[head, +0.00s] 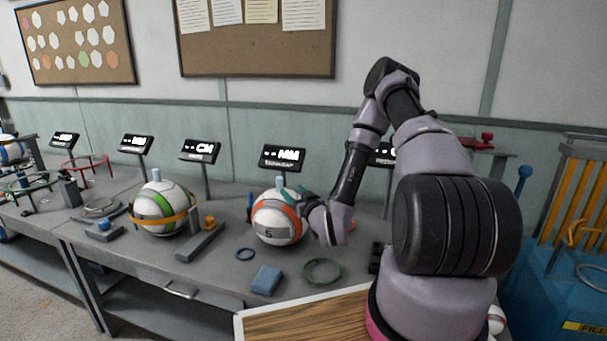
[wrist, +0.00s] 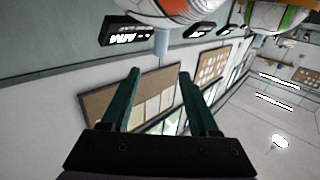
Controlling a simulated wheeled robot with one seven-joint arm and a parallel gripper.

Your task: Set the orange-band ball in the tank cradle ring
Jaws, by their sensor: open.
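The orange-band ball (head: 276,226), white and grey with a blue peg on top, sits on the grey bench in the head view. It also shows at the wrist view's top edge (wrist: 172,8), cut off, with its blue peg (wrist: 161,42) pointing down in that picture. My gripper (head: 296,196) is at the ball's upper right in the head view. Its two teal fingers (wrist: 158,74) are open and empty, with the peg in line with the gap beyond their tips. A pale ring (head: 592,277) shows at the blue tank (head: 560,275); I cannot tell if it is the cradle ring.
A ball with green and orange-yellow bands (head: 160,208) stands to the left. A display (head: 283,156) stands behind the orange-band ball. A wood-topped surface (head: 300,322) is nearer.

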